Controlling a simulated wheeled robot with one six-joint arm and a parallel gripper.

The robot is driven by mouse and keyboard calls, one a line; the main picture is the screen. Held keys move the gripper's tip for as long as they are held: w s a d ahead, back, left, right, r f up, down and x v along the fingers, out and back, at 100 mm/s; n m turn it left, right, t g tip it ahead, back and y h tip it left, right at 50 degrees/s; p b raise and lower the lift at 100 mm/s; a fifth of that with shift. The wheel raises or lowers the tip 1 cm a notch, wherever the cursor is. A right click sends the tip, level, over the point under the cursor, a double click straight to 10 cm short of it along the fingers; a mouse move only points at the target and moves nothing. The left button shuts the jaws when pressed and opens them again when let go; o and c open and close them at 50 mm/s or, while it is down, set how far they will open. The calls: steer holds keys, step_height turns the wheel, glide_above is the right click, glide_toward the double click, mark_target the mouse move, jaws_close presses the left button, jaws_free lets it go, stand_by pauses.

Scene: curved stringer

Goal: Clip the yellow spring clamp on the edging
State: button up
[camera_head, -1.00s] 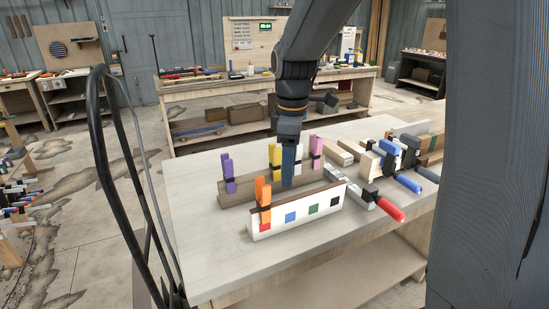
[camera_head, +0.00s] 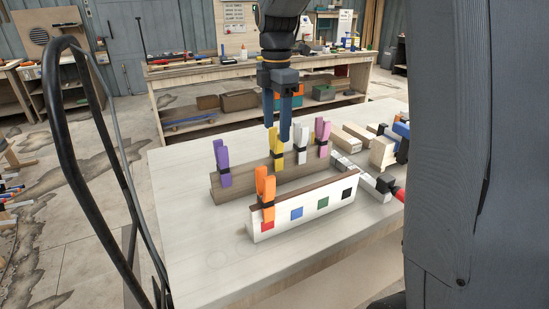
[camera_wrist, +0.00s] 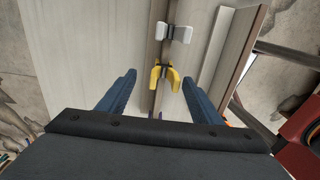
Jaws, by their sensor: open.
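The yellow spring clamp (camera_head: 276,147) stands upright on the rear wooden rail (camera_head: 245,178), between a purple clamp (camera_head: 222,163) and a white clamp (camera_head: 300,143). The edging (camera_head: 300,193) is a brown strip along the top of the front white block (camera_head: 315,208). An orange clamp (camera_head: 265,188) sits on its left end. My gripper (camera_head: 285,136) points down, open and empty, above and near the yellow clamp. In the wrist view the yellow clamp (camera_wrist: 167,77) lies between my two blue fingers, ahead of their tips, with the white clamp (camera_wrist: 174,33) beyond it.
The white block has red, blue, green and black squares on its face. A pink clamp (camera_head: 322,135) stands at the rail's right end. Wooden blocks and bar clamps (camera_head: 377,185) lie to the right. The bench's front left (camera_head: 195,240) is clear.

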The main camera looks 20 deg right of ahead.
mark_target(276, 151)
steer(key=shift+s+a+f+p, duration=0.15)
steer(key=shift+f+p, duration=0.3)
steer(key=shift+f, duration=0.85)
steer(key=shift+s+d+f+p, duration=0.15)
steer(key=shift+f+p, duration=0.3)
steer(key=shift+f, duration=0.9)
steer(key=shift+s+a+f+p, duration=0.15)
steer(key=shift+f+p, duration=0.3)
steer(key=shift+f, duration=0.85)
steer(key=shift+c, duration=0.2)
steer(key=c, duration=1.3)
